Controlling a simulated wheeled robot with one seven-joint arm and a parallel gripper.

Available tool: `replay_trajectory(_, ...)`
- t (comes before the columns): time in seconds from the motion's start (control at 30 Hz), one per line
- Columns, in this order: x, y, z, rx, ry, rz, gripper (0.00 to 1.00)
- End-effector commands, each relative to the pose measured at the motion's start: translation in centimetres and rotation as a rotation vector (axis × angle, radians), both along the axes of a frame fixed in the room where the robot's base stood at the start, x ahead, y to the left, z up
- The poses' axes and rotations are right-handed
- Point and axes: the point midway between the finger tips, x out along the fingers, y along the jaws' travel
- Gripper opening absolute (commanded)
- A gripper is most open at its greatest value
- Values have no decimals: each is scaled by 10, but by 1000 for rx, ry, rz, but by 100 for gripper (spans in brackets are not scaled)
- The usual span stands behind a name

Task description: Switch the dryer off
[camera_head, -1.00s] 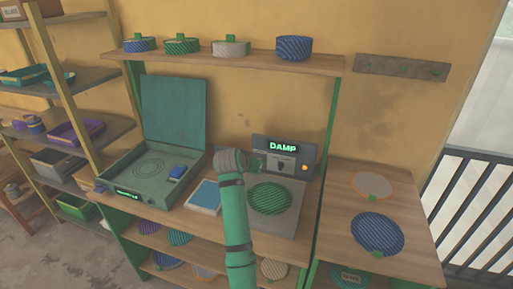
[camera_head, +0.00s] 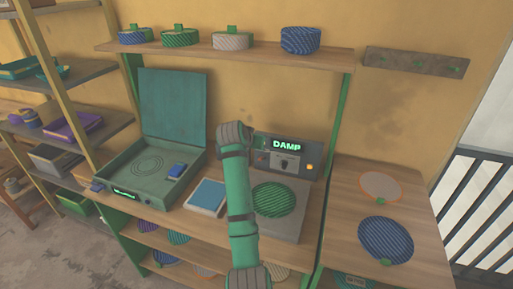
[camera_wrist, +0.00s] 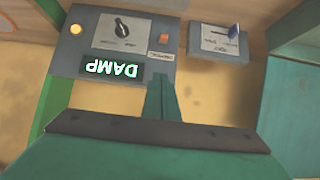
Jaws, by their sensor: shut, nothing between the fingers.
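The dryer's grey control box (camera_head: 305,150) stands at the back of the bench, with a lit green "DAMP" display (camera_head: 287,146), a dark knob (camera_head: 284,162) and an amber lamp (camera_head: 309,167). In the wrist view the box is upside down, showing the display (camera_wrist: 112,69), knob (camera_wrist: 121,28), amber lamp (camera_wrist: 76,30) and a small orange-red button (camera_wrist: 165,39). A green striped disc (camera_head: 273,200) lies on the grey plate in front. My gripper (camera_wrist: 160,77) is shut and empty; its tips overlap the box's lower edge in the wrist view. Contact cannot be told.
An open teal press (camera_head: 170,105) stands left, with a blue-topped tablet (camera_head: 207,196) beside it. A second small grey panel (camera_wrist: 218,40) with a blue piece sits beside the box. A shelf (camera_head: 220,53) with several round tins hangs above. A blue disc (camera_head: 386,241) lies right.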

Motion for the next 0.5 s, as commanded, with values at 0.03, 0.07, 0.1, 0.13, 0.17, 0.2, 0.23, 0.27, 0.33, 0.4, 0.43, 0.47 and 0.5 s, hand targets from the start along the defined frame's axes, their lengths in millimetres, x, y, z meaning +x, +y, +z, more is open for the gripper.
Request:
replay_trajectory(0.03,6,-3,-6,0,3,-2,0)
replay_trajectory(0.07,10,-4,-9,0,3,-2,0)
replay_trajectory(0.1,15,-6,-14,0,3,-2,0)
replay_trajectory(0.13,20,-8,-17,-1,3,-2,0)
replay_trajectory(0.17,24,-10,-21,-1,2,-2,0)
replay_trajectory(0.2,29,-11,-25,-1,2,-2,0)
replay_trajectory(0.23,32,-13,-28,-1,2,-4,0)
replay_trajectory(0.27,36,-15,-30,-1,2,-4,0)
replay_trajectory(0.33,43,-17,-37,-1,2,-4,0)
replay_trajectory(0.4,49,-19,-42,0,1,-4,0)
replay_trajectory(0.43,52,-19,-44,0,1,-4,0)
replay_trajectory(0.47,54,-20,-46,0,0,-4,0)
replay_trajectory(0.5,57,-21,-49,0,2,-4,0)
